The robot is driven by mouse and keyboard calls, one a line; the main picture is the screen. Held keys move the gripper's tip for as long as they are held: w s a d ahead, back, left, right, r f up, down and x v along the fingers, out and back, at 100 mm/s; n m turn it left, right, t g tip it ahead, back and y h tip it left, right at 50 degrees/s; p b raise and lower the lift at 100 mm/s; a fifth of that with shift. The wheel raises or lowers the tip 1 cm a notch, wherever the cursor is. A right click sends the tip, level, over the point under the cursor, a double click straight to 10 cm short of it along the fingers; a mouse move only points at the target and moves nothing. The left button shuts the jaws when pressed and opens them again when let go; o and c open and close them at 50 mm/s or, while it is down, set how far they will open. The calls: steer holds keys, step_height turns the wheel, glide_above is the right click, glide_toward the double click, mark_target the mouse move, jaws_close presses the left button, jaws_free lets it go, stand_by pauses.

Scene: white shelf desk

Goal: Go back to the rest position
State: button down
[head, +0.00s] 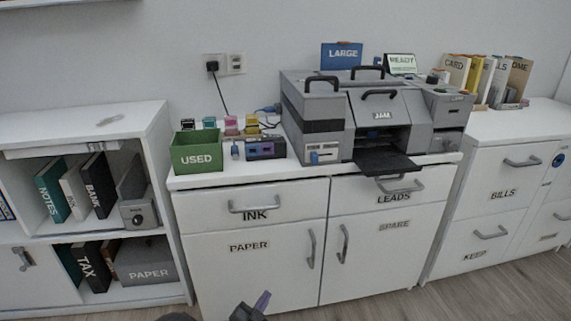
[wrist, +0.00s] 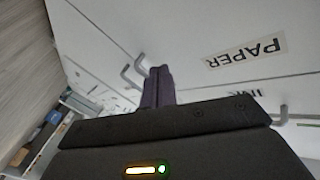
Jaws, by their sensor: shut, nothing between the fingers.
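My gripper (head: 262,298) shows at the bottom of the head view, low in front of the PAPER cupboard door (head: 262,272) of the white desk. Its fingers are shut together with nothing between them. In the wrist view the closed dark fingers (wrist: 158,86) point toward the white cabinet front, which appears turned over with the PAPER label (wrist: 246,52). The gap between the fingers and the door cannot be judged exactly. Most of my arm is out of the head view.
A grey printer (head: 378,122) stands on the desk, with a green USED box (head: 196,152) to its left. Door handles (head: 311,248) stick out from the desk front. A shelf with binders (head: 100,185) is at left, a BILLS cabinet (head: 505,178) at right. Wooden floor shows at bottom right.

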steer(key=w+d+r+n+g+y+p, duration=0.1)
steer(key=d+r+n+g+y+p, duration=0.15)
steer(key=d+r+g+p, duration=0.4)
steer(key=w+d+r+n+g+y+p, duration=0.1)
steer(key=d+r+g+y, duration=0.2)
steer(key=r, duration=0.7)
steer(key=s+d+r+n+g+p, duration=0.2)
steer(key=s+d+r+n+p, duration=0.15)
steer(key=s+d+r, duration=0.65)
steer(key=s+d+r+n+g+p, duration=0.4)
steer(key=s+r, duration=0.4)
steer(key=s, duration=0.4)
step_height(320, 180, up, 37)
steer(key=d+t+p, duration=0.1)
steer(key=p, duration=3.5)
steer(key=shift+w+m+y+p, duration=0.35)
steer(key=shift+m+y+p, duration=0.05)
steer(key=shift+y, duration=0.05)
steer(key=shift+t, duration=0.25)
